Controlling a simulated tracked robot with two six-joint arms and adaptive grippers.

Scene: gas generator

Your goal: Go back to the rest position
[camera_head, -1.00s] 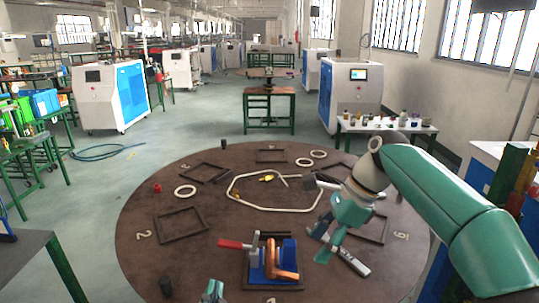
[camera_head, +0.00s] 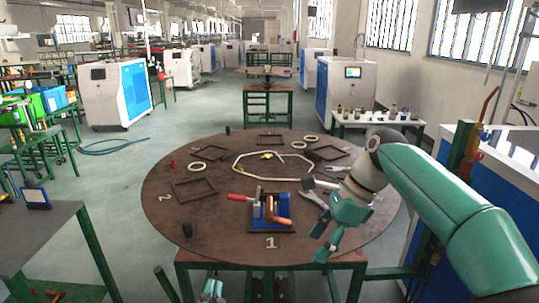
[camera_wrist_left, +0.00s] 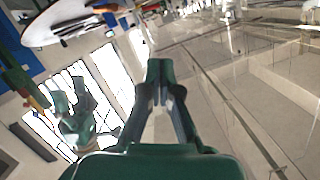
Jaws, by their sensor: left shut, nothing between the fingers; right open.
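My left gripper (camera_head: 212,291) shows only at the bottom edge of the head view, in front of the round table. In the left wrist view its fingers (camera_wrist_left: 159,75) are together, with nothing between them. My right gripper (camera_head: 328,250) is on the teal arm coming in from the right. It hangs over the near right part of the round brown table (camera_head: 215,225) in the picture, open and empty, pointing down. I cannot tell its height above the table.
On the table are a blue vise (camera_head: 270,210) with a copper-coloured pipe, a grey tool (camera_head: 316,198), white rings and dark square frames. A grey workbench (camera_head: 40,238) stands at the left and a blue-white cabinet (camera_head: 490,165) at the right.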

